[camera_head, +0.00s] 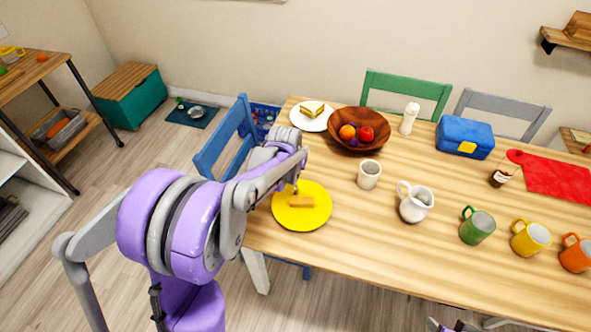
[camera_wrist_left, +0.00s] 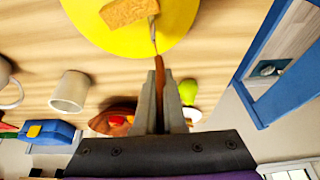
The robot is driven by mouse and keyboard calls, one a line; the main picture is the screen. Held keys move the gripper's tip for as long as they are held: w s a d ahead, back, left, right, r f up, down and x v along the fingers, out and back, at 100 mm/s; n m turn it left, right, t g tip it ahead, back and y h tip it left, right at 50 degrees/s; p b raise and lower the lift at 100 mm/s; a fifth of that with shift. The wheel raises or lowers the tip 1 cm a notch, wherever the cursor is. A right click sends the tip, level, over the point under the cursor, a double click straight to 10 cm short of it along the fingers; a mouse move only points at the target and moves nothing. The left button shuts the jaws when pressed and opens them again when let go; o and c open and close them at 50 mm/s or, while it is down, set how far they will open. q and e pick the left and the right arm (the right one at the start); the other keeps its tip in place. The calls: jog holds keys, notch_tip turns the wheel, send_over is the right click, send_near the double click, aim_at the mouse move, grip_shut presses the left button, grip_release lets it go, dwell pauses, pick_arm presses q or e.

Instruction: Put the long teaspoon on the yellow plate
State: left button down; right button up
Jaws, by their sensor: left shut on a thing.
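The yellow plate (camera_head: 313,217) lies on the near left part of the wooden table, with a brown bread-like piece (camera_head: 301,202) on it. In the left wrist view the plate (camera_wrist_left: 183,28) is at the top, with the piece (camera_wrist_left: 128,11) on it. My left gripper (camera_wrist_left: 160,82) is shut on the brown handle of the teaspoon (camera_wrist_left: 161,65). The spoon's metal end points to the plate and overlaps its edge in that view. I cannot tell whether it touches the plate. In the head view my left arm hides most of the gripper and spoon. Grey and dark parts at the bottom edge may be my right gripper.
A white mug (camera_head: 369,175), a white jug (camera_head: 415,203), and a brown fruit bowl (camera_head: 343,125) stand to the right and behind. A cake plate (camera_head: 312,123) is behind my arm. A blue chair (camera_head: 222,140) is at the table's left end. Coloured mugs stand farther right.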

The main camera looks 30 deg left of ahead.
pick_arm(q)
jog(key=c, duration=1.5)
grip_release()
jog(key=shift+f, duration=0.2)
jog(key=o, duration=0.5)
jog(key=shift+r, duration=0.1)
